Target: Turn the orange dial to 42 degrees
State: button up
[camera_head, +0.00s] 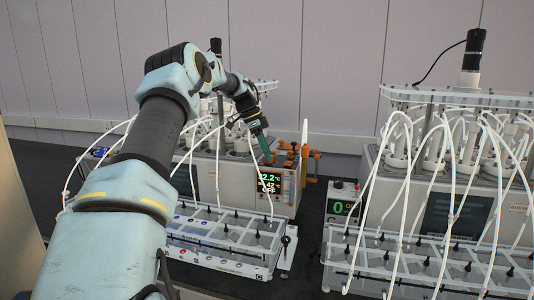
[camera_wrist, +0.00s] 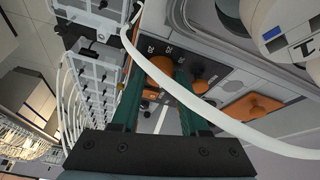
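The orange dial (camera_wrist: 160,72) sits on a dark panel with white markings in the wrist view. My gripper (camera_wrist: 162,80) has two green fingers, apart, one on each side of the dial. Whether they touch it is not clear. In the head view my gripper (camera_head: 267,157) reaches down at the heater unit (camera_head: 285,189), close to its top; the dial cannot be made out there. The unit's display (camera_head: 269,183) shows a green upper reading ending in 2.2 °C, a lower yellowish line that looks like 42, and OFF.
A white hose (camera_wrist: 205,108) crosses the wrist view beside the right finger. An orange part (camera_wrist: 252,107) lies to the right. In the head view, orange fittings (camera_head: 311,160) stand right of the display, and a second reactor unit (camera_head: 450,210) with many white tubes stands further right.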

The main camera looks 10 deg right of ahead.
jog(key=o, duration=0.4)
jog(key=b+v, duration=0.1)
jog(key=v, duration=0.9)
jog(key=shift+r+b, duration=0.3)
jog(key=shift+r, duration=0.1)
jog(key=shift+a, duration=0.1)
jog(key=s+a+f+n+t+y, duration=0.1)
jog(key=s+a+f+n, duration=0.5)
jog(key=s, duration=0.5)
jog(key=s+a+f+n+t+y+b, duration=0.1)
jog(key=s+a+f+n, duration=0.6)
jog(key=s, duration=0.4)
jog(key=s+a+f+n+t+y, duration=0.1)
jog(key=s+a+f+n+y, duration=0.1)
jog(key=s+a+f+n, duration=0.4)
jog(key=s+a, duration=0.3)
jog(key=s, duration=0.3)
jog(key=shift+f+b, duration=0.2)
jog(key=shift+b, duration=0.1)
